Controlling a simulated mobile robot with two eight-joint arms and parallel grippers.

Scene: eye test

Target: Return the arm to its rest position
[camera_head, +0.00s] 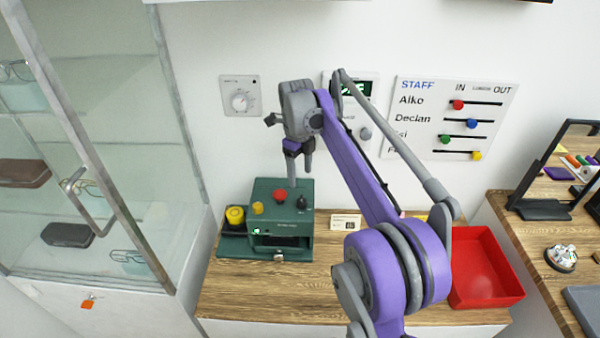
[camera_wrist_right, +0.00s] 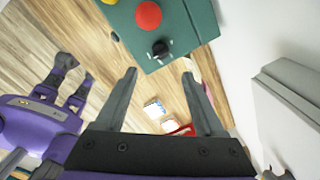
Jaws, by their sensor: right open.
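My right arm, purple and grey, rises from the bottom middle of the head view and bends over to the left. Its gripper (camera_head: 299,172) hangs down in front of the wall, above or near the green box (camera_head: 262,240); I cannot tell the exact gap. In the right wrist view the two grey fingers (camera_wrist_right: 160,73) are spread apart with nothing between them. The green box also shows there at the top (camera_wrist_right: 200,18). Purple and grey parts of mine show at the left of that view. I see no left gripper in the head view.
The green box carries a red button (camera_head: 280,195) and knobs. A small card (camera_head: 345,222) stands beside it. A red bin (camera_head: 487,262) is at the desk's right. A glass cabinet (camera_head: 110,130) stands left, a slider board (camera_head: 452,115) hangs behind. The desk's front left (camera_head: 260,295) is clear.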

